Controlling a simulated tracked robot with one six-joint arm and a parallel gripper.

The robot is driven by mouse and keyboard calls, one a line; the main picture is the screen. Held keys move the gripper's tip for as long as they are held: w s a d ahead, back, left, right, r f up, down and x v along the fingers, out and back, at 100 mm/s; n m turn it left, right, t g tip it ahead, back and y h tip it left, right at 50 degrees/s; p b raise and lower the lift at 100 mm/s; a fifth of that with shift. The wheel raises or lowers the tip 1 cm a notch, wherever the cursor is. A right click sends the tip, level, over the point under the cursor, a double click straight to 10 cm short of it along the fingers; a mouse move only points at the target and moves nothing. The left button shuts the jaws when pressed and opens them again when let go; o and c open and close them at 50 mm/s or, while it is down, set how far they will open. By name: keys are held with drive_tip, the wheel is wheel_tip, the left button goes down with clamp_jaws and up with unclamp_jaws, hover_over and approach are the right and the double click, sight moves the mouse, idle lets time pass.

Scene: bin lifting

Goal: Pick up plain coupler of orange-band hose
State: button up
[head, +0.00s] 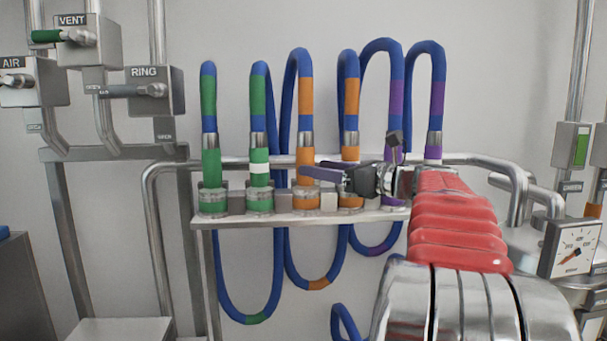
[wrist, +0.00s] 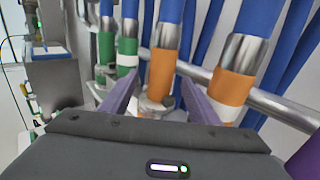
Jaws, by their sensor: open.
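The plain orange coupler (head: 305,193) stands upright in a socket of the rack, third from the left, below a blue hose with an orange band (head: 306,97). It shows all orange in the wrist view (wrist: 162,68). My gripper (head: 312,173) reaches in from the right, and a purple finger overlaps this coupler in the head view. In the wrist view my gripper (wrist: 158,82) is open, with the coupler between the two purple fingers and no contact visible. A second orange coupler (wrist: 232,88) stands just right of the right finger; in the head view my gripper partly hides it (head: 350,153).
Two green couplers (head: 211,165) (head: 260,157) stand to the left, the second with a white band. Purple-band hoses (head: 437,97) stand to the right. A metal rail (head: 240,162) runs behind the couplers. The rack shelf (head: 275,221) lies below, with hose loops hanging under it.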

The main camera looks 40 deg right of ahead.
sight(313, 136)
drive_tip(key=shift+w+a, duration=0.2)
drive_tip(key=shift+w, duration=1.1)
drive_tip(key=shift+w+a, duration=0.2)
drive_tip(key=shift+w, duration=1.1)
drive_tip(key=shift+c, duration=0.3)
drive_tip(key=shift+r, duration=0.1)
drive_tip(key=c, duration=1.3)
drive_tip(key=shift+r, duration=3.6)
drive_tip(key=s+d, duration=0.3)
drive_tip(key=s, duration=1.4)
drive_tip(key=shift+s+d, duration=0.15)
drive_tip(key=shift+s, duration=0.25)
drive_tip(key=shift+f, duration=0.1)
